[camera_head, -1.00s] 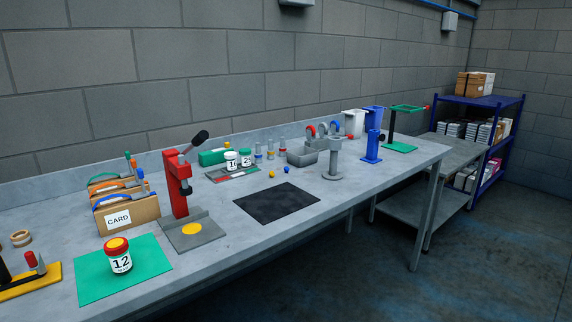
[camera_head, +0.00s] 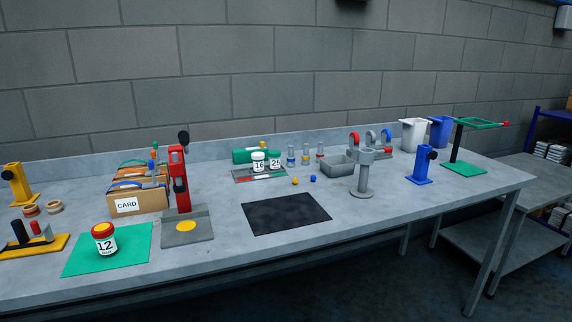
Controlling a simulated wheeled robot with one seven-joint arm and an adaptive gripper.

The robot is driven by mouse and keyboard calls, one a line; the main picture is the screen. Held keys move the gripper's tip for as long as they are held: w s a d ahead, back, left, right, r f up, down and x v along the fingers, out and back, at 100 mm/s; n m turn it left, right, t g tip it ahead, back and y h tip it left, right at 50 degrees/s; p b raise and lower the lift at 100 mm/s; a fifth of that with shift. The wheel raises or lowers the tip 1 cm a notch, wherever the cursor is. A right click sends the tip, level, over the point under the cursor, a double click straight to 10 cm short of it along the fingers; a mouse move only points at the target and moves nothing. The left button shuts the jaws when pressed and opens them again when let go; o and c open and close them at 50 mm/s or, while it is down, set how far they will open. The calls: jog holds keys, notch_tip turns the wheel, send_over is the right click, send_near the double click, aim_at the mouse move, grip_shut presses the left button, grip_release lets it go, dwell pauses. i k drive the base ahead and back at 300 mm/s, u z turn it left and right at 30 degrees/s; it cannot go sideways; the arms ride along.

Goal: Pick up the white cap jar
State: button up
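A small jar with a white cap and a label reading 16 (camera_head: 258,163) stands upright on a grey and red tray (camera_head: 245,178) towards the back of the bench. A larger jar labelled 12 with a red and yellow cap (camera_head: 104,240) stands on a green mat (camera_head: 80,265) at the front left. My gripper is not in view.
A red press (camera_head: 178,185) and card boxes (camera_head: 130,203) stand left of the tray. A black mat (camera_head: 287,214) lies bare in front. A grey stand (camera_head: 364,175), a grey bin (camera_head: 337,167) and a blue stand (camera_head: 423,167) are to the right. The front middle bench is clear.

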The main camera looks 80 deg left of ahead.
aim_at(259, 166)
jog(key=z, duration=0.05)
jog(key=i, duration=1.25)
jog(key=u, duration=3.2)
